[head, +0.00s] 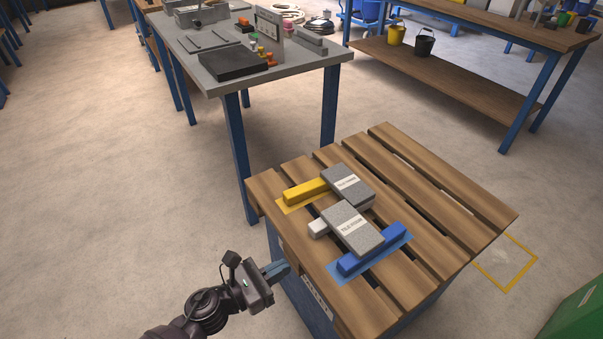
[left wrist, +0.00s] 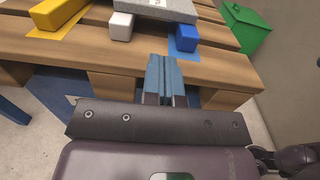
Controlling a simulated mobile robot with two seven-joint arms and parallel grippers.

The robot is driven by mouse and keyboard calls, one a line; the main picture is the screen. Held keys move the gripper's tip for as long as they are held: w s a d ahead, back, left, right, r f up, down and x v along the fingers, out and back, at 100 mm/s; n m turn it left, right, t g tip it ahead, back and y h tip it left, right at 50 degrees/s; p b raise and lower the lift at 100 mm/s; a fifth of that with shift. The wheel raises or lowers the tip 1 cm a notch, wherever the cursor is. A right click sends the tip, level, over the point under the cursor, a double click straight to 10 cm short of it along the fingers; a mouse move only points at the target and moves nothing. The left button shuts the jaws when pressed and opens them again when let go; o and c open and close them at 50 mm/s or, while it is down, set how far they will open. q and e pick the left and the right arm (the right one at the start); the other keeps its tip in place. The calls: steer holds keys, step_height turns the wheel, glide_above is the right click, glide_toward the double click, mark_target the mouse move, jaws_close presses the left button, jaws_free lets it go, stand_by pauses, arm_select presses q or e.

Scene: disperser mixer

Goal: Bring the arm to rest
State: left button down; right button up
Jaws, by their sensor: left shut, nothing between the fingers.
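My left gripper (head: 278,270) is shut and empty. In the head view it is in front of the near left side of a slatted wooden bench (head: 415,175), apart from the parts lying on top. In the left wrist view its blue fingers (left wrist: 163,78) are together, pointing at the bench edge (left wrist: 75,48). My right gripper is not in view.
On the slats lie a yellow bar (head: 306,191), a blue bar (head: 372,249) and two grey labelled blocks (head: 352,229) (head: 347,184). A grey worktable (head: 300,62) stands behind. A green box (head: 575,310) is at lower right. Floor at left is clear.

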arm_select(q)
steer(key=s+a+f+m+y, duration=0.1)
steer(key=s+a+m+y, duration=0.6)
steer(key=s+a+m, duration=0.5)
steer(key=s+a+f+m+y, duration=0.2)
steer(key=s+a+m+y, duration=0.55)
steer(key=s+m, duration=0.8)
step_height(320, 180, up, 11)
steer(key=p, duration=1.2)
steer(key=shift+w+a+f+n+p, duration=0.2)
steer(key=shift+w+a+n+p, duration=0.2)
steer(key=shift+w+n, duration=0.05)
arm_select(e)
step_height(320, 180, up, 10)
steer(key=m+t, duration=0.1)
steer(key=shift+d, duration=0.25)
